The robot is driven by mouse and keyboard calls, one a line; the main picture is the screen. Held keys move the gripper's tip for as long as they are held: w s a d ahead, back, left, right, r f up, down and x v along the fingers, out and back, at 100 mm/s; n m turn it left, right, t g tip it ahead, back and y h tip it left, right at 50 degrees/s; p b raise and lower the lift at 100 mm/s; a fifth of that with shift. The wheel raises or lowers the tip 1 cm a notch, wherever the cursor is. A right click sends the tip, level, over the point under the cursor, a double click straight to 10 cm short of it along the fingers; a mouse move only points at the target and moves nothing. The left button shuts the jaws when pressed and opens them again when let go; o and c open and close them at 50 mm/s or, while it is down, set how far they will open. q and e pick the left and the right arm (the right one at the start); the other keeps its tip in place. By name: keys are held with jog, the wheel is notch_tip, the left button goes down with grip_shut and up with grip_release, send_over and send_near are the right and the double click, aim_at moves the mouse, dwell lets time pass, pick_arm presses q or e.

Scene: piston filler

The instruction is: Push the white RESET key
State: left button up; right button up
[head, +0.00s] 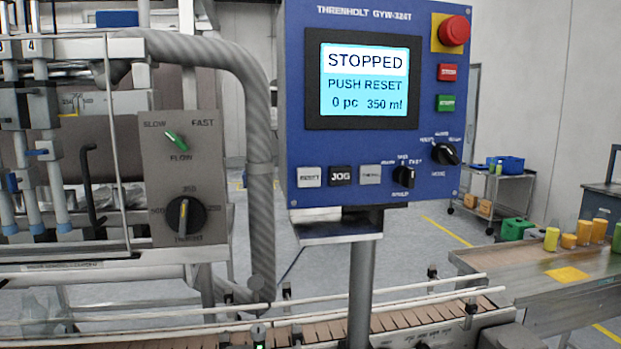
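The white RESET key (309,177) is at the lower left of the blue control panel (300,110), left of the black JOG key (341,176). A light key (370,175) with unclear lettering is right of JOG. The panel's screen (363,85) reads STOPPED, PUSH RESET, 0 pc, 350 ml. Neither of my grippers shows in the head view, and nothing covers the RESET key.
A red emergency knob (454,31), red key (447,73), green key (446,103) and black dials (445,154) share the panel. A grey box (183,170) with knobs stands left. A conveyor (390,322) runs below. A table (510,268) with yellow containers stands right.

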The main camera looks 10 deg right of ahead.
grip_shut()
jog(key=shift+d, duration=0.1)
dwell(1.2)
